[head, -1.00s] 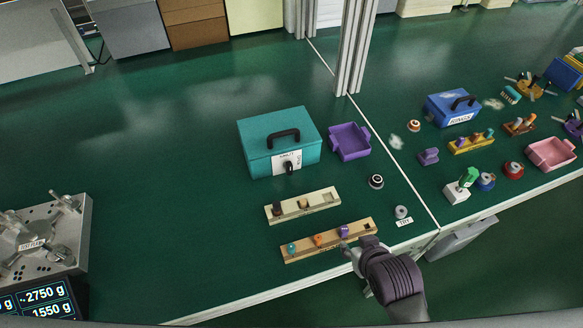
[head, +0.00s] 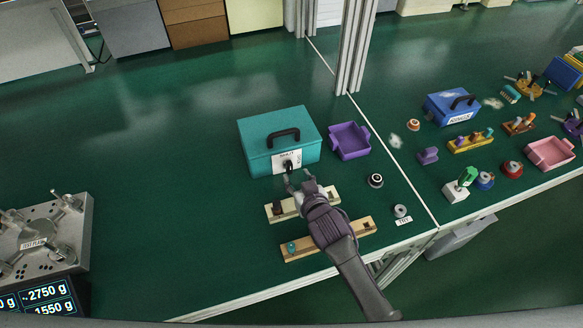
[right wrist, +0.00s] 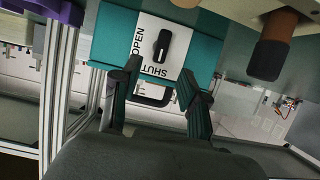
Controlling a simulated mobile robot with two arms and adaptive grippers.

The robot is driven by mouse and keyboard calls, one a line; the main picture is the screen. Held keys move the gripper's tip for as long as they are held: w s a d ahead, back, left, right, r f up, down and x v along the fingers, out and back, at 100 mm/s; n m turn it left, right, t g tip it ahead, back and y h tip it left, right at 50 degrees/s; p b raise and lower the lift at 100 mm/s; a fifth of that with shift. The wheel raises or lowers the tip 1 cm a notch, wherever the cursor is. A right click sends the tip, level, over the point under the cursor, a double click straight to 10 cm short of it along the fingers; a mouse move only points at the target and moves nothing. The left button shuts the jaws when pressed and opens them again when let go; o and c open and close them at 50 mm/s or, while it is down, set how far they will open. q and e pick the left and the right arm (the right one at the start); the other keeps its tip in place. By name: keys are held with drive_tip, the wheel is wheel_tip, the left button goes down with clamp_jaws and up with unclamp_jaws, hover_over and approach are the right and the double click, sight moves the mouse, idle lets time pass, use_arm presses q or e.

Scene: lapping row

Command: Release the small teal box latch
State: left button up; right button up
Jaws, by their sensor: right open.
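The teal box (head: 262,154) stands shut on the green bench, with a dark handle on its lid. On its front is a white plate with a black latch knob (head: 288,166). In the right wrist view the latch knob (right wrist: 161,48) lies lengthwise up the picture, between the words OPEN and SHUT on the plate (right wrist: 182,40). My right gripper (head: 299,179) is just in front of the latch. In the right wrist view its two fingers (right wrist: 160,74) are apart and empty, with the knob beyond the tips. My left gripper is not in view.
Two wooden strips with small pegs, a pale one (head: 273,212) and a tan one (head: 300,250), lie under or beside my right arm. A purple tray (head: 349,141) stands right of the box. A black round knob (head: 376,181) is nearby.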

sight(290, 167)
drive_tip(key=x, duration=0.6)
drive_tip(key=shift+s, duration=0.1)
drive_tip(key=shift+c, duration=0.4)
clamp_jaws()
